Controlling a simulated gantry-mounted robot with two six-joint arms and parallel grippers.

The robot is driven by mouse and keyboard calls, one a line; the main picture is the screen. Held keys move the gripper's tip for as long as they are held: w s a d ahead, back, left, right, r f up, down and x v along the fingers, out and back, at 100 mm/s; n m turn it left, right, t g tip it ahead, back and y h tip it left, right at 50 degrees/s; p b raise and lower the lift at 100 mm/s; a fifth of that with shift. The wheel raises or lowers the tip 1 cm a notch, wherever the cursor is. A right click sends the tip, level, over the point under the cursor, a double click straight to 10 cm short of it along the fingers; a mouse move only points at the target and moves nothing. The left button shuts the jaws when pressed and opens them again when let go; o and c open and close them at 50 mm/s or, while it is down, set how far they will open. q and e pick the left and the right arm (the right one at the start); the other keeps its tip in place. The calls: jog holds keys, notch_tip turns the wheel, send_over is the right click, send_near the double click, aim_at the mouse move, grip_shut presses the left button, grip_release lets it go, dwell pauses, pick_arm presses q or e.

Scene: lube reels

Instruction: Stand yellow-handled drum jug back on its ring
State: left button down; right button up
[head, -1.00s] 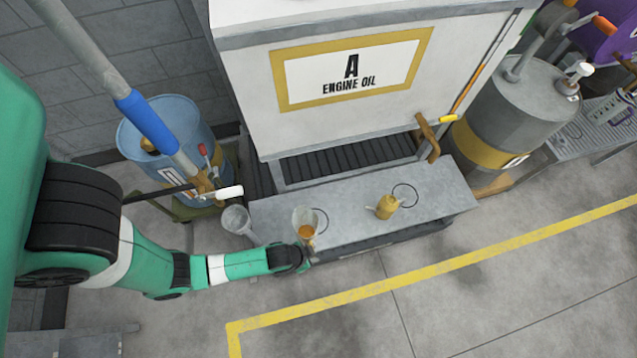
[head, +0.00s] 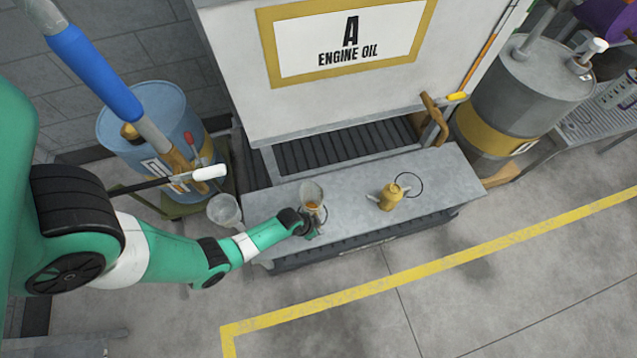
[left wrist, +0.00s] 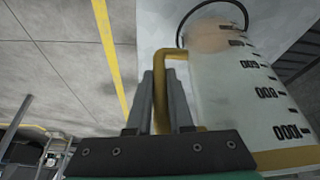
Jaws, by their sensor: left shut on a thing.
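The drum jug (head: 312,192) is a pale, see-through measuring jug with a yellow handle. It also shows in the left wrist view (left wrist: 232,85), with black marks and a yellow band at its near end. My left gripper (head: 307,226) is shut on the yellow handle (left wrist: 160,75), which sits between its two fingers (left wrist: 160,95). The jug's far end overlaps a thin black ring (left wrist: 213,8) on the grey bench top; whether it touches the bench I cannot tell. In the head view the ring is mostly hidden behind the jug and gripper. My right gripper is out of view.
A small yellow can (head: 390,197) stands on the bench (head: 350,205), right of the jug, by another black ring (head: 409,184). A grey bucket (head: 224,210) is at the bench's left end. A blue drum (head: 160,125) and white cabinet (head: 300,110) stand behind.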

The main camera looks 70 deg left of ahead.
pick_arm(q)
jog(key=c, duration=1.3)
grip_release()
jog(key=o, duration=0.5)
jog(key=shift+r, duration=0.25)
jog(key=p+v, duration=0.8)
jog(key=v, duration=0.3)
jog(key=shift+s+r, duration=0.15)
jog(key=shift+r, duration=0.2)
